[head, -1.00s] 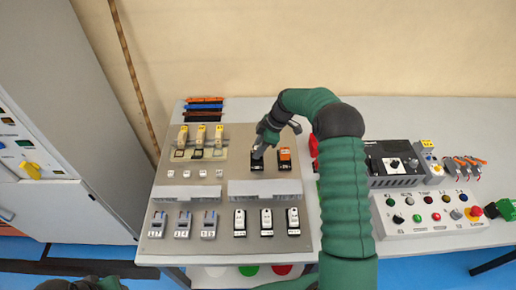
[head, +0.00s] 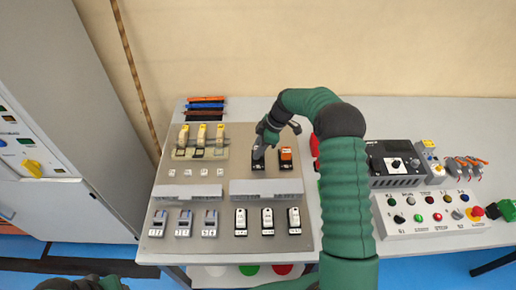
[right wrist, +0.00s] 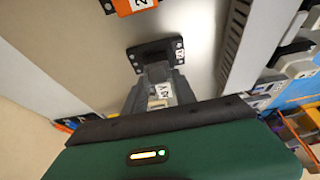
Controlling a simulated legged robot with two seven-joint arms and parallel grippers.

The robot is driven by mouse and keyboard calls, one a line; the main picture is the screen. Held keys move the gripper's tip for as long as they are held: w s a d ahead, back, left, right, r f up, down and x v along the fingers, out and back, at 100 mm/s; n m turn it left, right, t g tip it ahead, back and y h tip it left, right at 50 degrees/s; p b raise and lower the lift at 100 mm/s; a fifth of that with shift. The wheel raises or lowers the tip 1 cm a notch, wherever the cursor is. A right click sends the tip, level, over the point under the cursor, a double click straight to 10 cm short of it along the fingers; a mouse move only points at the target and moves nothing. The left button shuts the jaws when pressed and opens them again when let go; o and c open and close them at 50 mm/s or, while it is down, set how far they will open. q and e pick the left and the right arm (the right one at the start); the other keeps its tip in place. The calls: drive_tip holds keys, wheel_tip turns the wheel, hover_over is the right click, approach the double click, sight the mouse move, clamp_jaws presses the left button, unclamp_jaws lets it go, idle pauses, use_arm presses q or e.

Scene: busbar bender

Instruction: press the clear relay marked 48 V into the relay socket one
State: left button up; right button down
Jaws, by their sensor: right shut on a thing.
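My right gripper (head: 259,150) is shut on the clear relay (right wrist: 159,91) and points down at a black relay socket (head: 257,168) on the grey panel. The relay has a white label, partly hidden between the fingers in the right wrist view; the print is too small to read surely. The same socket (right wrist: 148,52) shows just beyond the relay's end. The relay lines up with it and looks close to or touching it; I cannot tell how deep it sits. An orange relay (head: 286,155) stands in the neighbouring socket on the right.
Grey cable ducts (head: 266,188) cross the panel below the sockets, with white-faced devices (head: 267,220) beneath. Yellow-topped parts (head: 202,133) stand at the left. A control box (head: 432,217) stands right of my right arm. A grey cabinet (head: 60,150) is at far left.

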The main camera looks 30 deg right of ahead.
drive_tip(key=shift+s+f+b, duration=0.1)
drive_tip(key=shift+f+b, duration=0.6)
drive_tip(key=shift+f, duration=0.35)
drive_tip(key=c, duration=1.4)
unclamp_jaws()
drive_tip(key=o, duration=0.5)
drive_tip(key=shift+f, duration=0.1)
drive_tip(key=v, duration=1.7)
drive_tip(key=shift+a+f, duration=0.1)
